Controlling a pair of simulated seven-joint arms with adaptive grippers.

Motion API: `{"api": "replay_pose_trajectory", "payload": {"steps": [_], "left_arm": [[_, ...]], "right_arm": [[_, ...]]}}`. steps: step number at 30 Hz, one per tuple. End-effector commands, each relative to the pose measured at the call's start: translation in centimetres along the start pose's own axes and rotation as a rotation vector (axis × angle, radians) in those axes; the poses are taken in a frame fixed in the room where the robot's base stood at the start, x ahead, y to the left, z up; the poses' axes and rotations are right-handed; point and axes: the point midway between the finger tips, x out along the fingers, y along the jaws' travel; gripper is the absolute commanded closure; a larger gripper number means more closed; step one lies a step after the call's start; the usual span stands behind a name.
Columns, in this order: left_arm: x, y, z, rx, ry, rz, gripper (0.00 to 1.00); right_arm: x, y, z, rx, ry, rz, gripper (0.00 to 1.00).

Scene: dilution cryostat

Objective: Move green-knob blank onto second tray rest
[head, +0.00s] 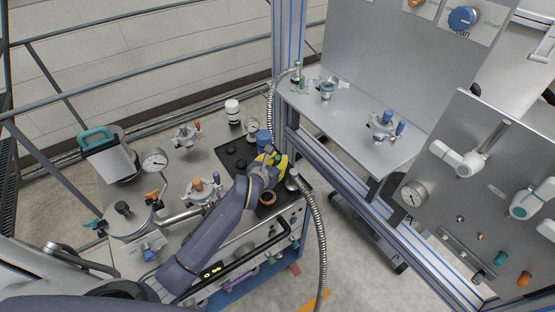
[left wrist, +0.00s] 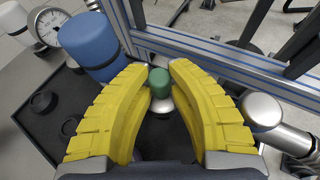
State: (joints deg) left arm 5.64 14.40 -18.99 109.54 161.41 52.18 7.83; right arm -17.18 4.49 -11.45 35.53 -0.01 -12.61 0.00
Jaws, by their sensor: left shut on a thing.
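My left gripper (head: 275,161), with yellow fingers, is over the black tray (head: 262,211) in the head view. In the left wrist view its fingers (left wrist: 159,77) close around the green-knob blank (left wrist: 159,83), which has a green cap above a pale metal body. The blank's lower end is hard to make out, so I cannot tell whether it touches the tray. Dark round rests (left wrist: 42,101) show in the tray to the left of the fingers. I cannot tell which is the second. My right gripper is not in view.
A blue-capped piece (head: 264,137) stands close beside the gripper, and a dial gauge (head: 253,126) is behind it. A copper-coloured ring (head: 267,198) lies at the tray's front. A flexible metal hose (head: 318,225) and the blue-striped frame post (head: 285,60) bound the right side.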

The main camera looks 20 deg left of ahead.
Motion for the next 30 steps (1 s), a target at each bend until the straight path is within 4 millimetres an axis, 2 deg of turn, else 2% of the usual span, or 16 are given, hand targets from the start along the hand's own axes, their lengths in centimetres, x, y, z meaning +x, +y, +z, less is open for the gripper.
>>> {"api": "replay_pose_trajectory", "payload": {"steps": [12, 13, 19, 30], "left_arm": [[0.21, 0.0, -0.53, 0.0, 0.001, 0.0, 1.0], [0.21, 0.0, -0.51, 0.0, 0.001, 0.0, 0.78], [0.2, 0.01, -0.49, 0.0, 0.001, 0.0, 0.55], [-0.45, 0.02, -0.55, 0.001, 0.001, 0.0, 0.55]], "right_arm": [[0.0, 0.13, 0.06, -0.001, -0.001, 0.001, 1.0], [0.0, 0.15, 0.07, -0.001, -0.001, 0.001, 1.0], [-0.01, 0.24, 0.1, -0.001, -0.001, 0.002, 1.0], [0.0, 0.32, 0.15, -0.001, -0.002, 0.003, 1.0]]}}
